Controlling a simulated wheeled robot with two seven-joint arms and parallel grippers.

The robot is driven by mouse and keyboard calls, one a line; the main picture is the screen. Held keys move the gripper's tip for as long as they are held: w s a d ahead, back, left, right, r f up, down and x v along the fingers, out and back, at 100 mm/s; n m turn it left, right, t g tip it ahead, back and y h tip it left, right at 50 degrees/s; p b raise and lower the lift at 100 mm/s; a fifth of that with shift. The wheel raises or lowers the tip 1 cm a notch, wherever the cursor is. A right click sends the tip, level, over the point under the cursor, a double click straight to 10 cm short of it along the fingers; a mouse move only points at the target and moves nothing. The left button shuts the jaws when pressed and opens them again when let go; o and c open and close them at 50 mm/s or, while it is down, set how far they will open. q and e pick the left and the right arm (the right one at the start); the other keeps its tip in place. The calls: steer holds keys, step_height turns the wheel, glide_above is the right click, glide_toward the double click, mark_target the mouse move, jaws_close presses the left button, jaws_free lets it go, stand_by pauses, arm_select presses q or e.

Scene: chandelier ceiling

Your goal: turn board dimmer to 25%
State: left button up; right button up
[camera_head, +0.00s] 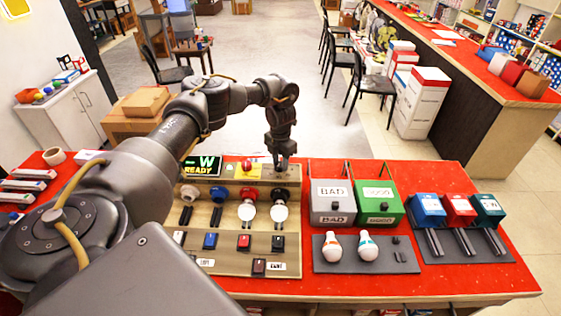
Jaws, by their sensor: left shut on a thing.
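The wooden test board (219,262) lies on the red table. It carries a green "W READY" display (203,166), a red button on a yellow plate (246,166), a row of sockets, and several switches. Two white bulbs (248,211) sit in the right sockets. My left gripper (281,164) points down at the board's back right corner, right of the red button. It is shut on the board dimmer, whose knob is mostly hidden by the fingers, so its setting cannot be read. My right gripper is out of view.
A grey BAD bin (332,194) and a green bin (376,195) stand right of the board. Two bulbs lie on the dark mat (322,261) in front. Blue, red and teal boxes (459,209) stand at the right. Red tabletop (425,285) is clear along the front right.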

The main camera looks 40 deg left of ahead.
mark_target(278, 163)
arm_select(q)
steer(key=n, duration=0.2)
steer(key=shift+a+n, duration=0.1)
steer(key=shift+n, duration=0.3)
steer(key=n+p, duration=0.1)
steer(key=n, duration=0.2)
steer(key=shift+a+r+n, duration=0.1)
steer(key=shift+n, duration=0.2)
steer(key=n, duration=0.3)
steer(key=shift+p, duration=0.4)
steer(key=shift+a+n+p, duration=0.15)
steer(key=shift+n+p, duration=0.3)
steer(key=shift+n, duration=1.15)
steer(key=o, duration=1)
steer(key=shift+s, duration=0.1)
step_height(278, 163, up, 11)
steer(key=shift+f+p, duration=0.15)
steer(key=shift+p, duration=0.6)
